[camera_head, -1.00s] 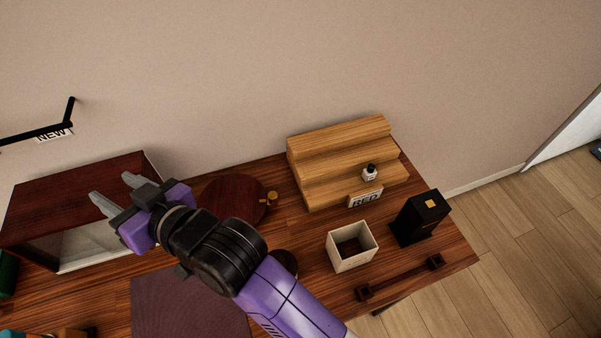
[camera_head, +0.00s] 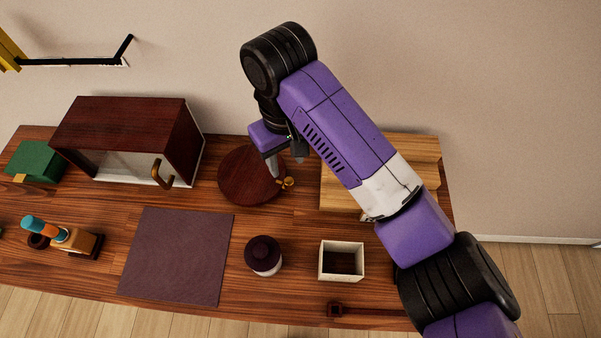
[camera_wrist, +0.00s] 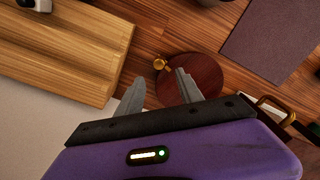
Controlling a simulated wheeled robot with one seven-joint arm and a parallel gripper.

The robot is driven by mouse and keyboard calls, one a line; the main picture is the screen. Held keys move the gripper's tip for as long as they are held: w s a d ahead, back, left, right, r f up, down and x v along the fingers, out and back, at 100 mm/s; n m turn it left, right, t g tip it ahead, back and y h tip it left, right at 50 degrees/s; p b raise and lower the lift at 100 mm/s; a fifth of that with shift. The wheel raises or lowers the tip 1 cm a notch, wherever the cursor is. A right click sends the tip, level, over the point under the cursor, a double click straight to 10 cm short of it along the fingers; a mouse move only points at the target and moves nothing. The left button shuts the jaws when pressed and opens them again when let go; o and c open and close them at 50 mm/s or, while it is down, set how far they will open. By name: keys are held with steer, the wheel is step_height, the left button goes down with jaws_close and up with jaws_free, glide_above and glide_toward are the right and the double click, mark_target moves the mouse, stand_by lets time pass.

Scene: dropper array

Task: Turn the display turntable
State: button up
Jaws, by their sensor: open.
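The display turntable (camera_head: 238,178) is a round dark reddish wooden disc on the table, left of my arm in the head view. A small brass knob (camera_head: 287,183) sits at its right edge. In the wrist view the turntable (camera_wrist: 205,73) is beyond the fingertips, with the knob (camera_wrist: 160,64) at its upper left rim. My gripper (camera_head: 274,172) points down over the right part of the disc, close to the knob. In the wrist view my gripper (camera_wrist: 160,85) is open, its fingers apart with nothing between them. I cannot tell whether a finger touches the disc.
A wooden cabinet (camera_head: 120,118) stands left of the turntable. A stepped wooden stand (camera_head: 428,150) is to the right, partly behind my arm. A lidded jar (camera_head: 263,262), a white open box (camera_head: 341,274) and a dark mat (camera_head: 180,255) lie in front.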

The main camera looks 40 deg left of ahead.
mark_target(289, 180)
steer(key=shift+d+f, duration=0.2)
steer(key=shift+d, duration=0.05)
step_height(289, 180, down, 7)
steer(key=shift+f+p, duration=0.2)
steer(key=shift+p, duration=0.3)
steer(key=shift+a, duration=0.1)
jaws_close()
stand_by(1.0)
